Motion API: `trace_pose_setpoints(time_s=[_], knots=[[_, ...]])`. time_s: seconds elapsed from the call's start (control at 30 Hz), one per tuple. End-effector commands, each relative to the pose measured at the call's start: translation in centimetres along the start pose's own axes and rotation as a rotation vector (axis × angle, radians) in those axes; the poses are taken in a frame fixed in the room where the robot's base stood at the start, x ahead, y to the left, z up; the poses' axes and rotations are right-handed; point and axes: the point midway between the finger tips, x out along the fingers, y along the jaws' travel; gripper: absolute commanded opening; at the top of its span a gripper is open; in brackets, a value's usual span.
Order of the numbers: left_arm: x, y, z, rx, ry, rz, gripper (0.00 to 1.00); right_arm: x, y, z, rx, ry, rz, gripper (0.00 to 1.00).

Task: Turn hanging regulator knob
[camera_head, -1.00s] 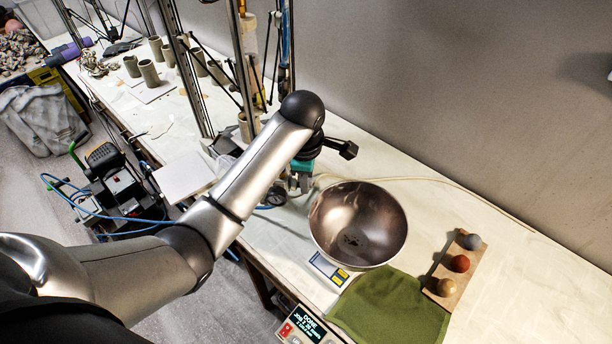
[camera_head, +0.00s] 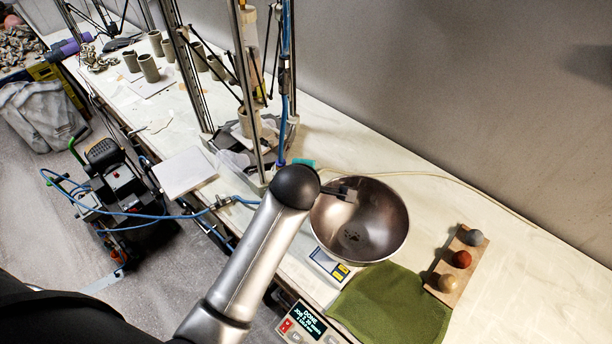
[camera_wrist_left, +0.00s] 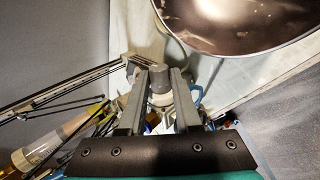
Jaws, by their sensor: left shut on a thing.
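The regulator knob (camera_wrist_left: 160,79) is a short grey cylinder in the left wrist view, between the tips of my left gripper's fingers. My left gripper (camera_wrist_left: 158,90) is shut on it, with one finger on each side. In the head view my left wrist (camera_head: 296,187) covers the regulator and the gripper's fingers, so the grip is hidden there. A blue hose (camera_head: 160,215) runs from the left to a small fitting (camera_head: 222,201) and on behind my arm. My right gripper is in neither view.
A steel bowl (camera_head: 385,225) stands on a scale close right of my wrist. A delta printer frame (camera_head: 238,50) rises behind it. A green cloth (camera_head: 400,305), a wooden board (camera_head: 440,292) with three balls and a control box (camera_head: 300,325) are farther right. A white board (camera_head: 185,172) lies left.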

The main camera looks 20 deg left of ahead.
Motion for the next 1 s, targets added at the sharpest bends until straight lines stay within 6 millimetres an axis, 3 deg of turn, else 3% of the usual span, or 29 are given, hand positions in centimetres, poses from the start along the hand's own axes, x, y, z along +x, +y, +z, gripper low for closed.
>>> trace_pose_setpoints(time_s=[0.47,0.5,0.73,1.0], knots=[[-0.01,-0.04,0.03,0.004,0.0,0.014,0.0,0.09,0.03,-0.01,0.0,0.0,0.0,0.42],[0.0,-0.04,0.03,0.003,0.0,0.014,0.37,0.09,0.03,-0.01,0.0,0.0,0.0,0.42],[0.01,-0.05,0.03,0.002,0.0,0.014,0.61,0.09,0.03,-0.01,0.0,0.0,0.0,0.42],[-0.03,0.07,0.02,0.001,0.0,0.014,0.61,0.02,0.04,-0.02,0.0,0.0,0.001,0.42]])
